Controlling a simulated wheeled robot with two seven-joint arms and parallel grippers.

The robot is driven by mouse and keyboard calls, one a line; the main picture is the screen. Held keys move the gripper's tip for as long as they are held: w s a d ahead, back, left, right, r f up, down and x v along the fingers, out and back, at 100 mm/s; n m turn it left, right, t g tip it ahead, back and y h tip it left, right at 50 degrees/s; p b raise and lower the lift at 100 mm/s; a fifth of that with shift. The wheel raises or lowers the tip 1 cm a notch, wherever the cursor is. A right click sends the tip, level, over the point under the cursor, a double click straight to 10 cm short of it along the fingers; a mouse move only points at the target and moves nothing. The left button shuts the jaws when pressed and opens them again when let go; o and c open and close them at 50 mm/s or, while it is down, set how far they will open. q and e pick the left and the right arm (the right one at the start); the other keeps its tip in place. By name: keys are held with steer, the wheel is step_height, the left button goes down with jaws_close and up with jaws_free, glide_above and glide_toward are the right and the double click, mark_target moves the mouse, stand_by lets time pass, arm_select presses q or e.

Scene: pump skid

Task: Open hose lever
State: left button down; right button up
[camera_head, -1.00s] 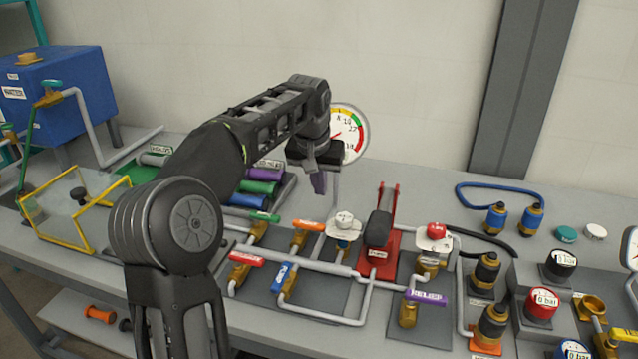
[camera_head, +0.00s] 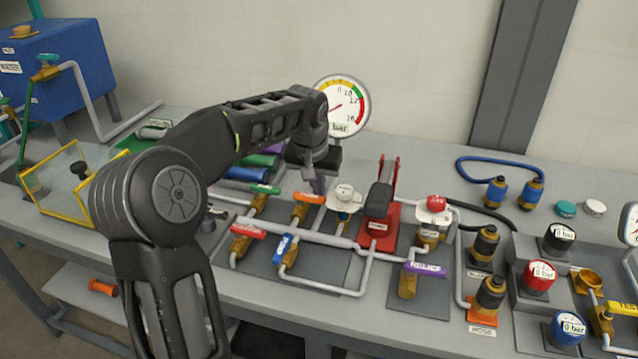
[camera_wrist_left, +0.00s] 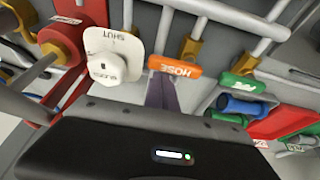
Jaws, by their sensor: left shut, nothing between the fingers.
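The hose lever is an orange handle (camera_head: 308,197) on a brass valve (camera_head: 300,213) in the middle of the bench. In the left wrist view the orange handle (camera_wrist_left: 175,66), marked HOSE, lies across its pipe. My left gripper (camera_head: 319,186) points down, its purple fingers shut and empty, close to the right end of the handle in the head view. In the left wrist view the fingers (camera_wrist_left: 163,92) are just below the handle. I cannot tell whether they touch it. My right gripper is not in view.
A red pump with a black grip (camera_head: 379,200) stands to the right. A green lever (camera_head: 264,189), a red lever (camera_head: 249,231) and a blue lever (camera_head: 282,248) are to the left.

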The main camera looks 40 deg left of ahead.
mark_target(307, 197)
arm_select(q)
steer(key=shift+s+d+m, duration=0.15)
steer(key=shift+s+m, duration=0.05)
steer(key=shift+m, duration=0.5)
steer(key=m, duration=0.1)
steer(key=s+m+h+p, duration=0.1)
steer(key=shift+d+m, duration=0.25)
steer(key=shift+m, duration=0.15)
steer(key=m, duration=0.1)
steer(key=s+m+h+p, duration=0.1)
steer(key=m, duration=0.1)
steer(key=shift+s+d+m, duration=0.1)
steer(key=shift+s+m, duration=0.05)
steer(key=shift+m, duration=0.15)
steer(key=m, duration=0.1)
steer(key=s+m+h, duration=0.1)
steer(key=shift+m, duration=0.4)
steer(key=shift+s+a+b, duration=0.25)
steer(key=shift+s+b, duration=0.15)
steer(key=shift+s, duration=0.25)
steer(key=shift+w+a+p, duration=0.55)
steer(key=shift+w+p, duration=0.05)
steer(key=shift+p, duration=0.05)
